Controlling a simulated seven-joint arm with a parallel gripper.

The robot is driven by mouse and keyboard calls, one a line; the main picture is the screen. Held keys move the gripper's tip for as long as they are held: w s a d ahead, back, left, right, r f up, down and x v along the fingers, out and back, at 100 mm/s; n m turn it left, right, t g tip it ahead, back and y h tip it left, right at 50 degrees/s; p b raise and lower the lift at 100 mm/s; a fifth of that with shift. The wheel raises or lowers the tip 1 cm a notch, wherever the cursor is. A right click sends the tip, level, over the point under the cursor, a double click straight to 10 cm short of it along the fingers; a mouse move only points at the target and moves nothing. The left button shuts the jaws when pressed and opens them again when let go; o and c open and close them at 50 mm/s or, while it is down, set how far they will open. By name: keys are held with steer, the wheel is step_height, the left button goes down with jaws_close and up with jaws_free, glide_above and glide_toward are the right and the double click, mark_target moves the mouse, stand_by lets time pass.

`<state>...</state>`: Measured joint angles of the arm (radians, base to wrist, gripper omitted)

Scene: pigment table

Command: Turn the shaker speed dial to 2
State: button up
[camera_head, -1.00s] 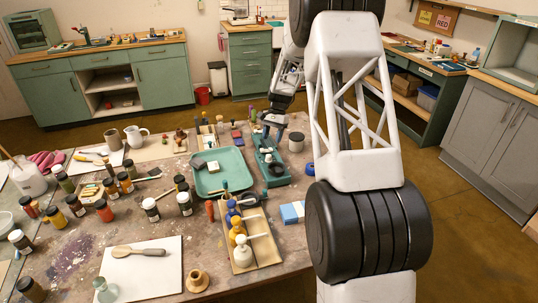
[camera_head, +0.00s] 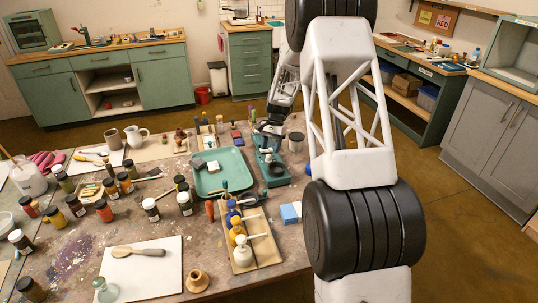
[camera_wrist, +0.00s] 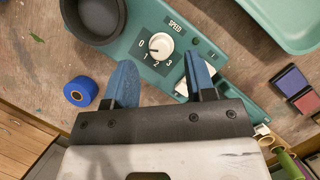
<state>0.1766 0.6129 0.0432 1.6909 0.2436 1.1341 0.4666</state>
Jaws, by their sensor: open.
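The teal shaker (camera_head: 270,168) stands on the table, right of the teal tray; its panel (camera_wrist: 185,50) fills the upper middle of the wrist view. The white speed dial (camera_wrist: 160,46) sits under the word SPEED, with 0, 1, 2 and 3 around its left and lower side. A small dark mark on the dial appears to point down-left, near the 1. My gripper (camera_wrist: 161,70) is open, its two blue fingers apart, one on each side below the dial. The fingers do not appear to touch the dial. In the head view my gripper (camera_head: 269,130) is over the shaker's far end.
A dark round cup (camera_wrist: 92,18) is on the shaker, left of the dial. A blue tape roll (camera_wrist: 81,91) lies beside my left finger. Ink pads (camera_wrist: 293,88) lie to the right.

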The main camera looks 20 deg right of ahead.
mark_target(269, 155)
steer(key=shift+x, duration=1.75)
steer(key=c, duration=0.9)
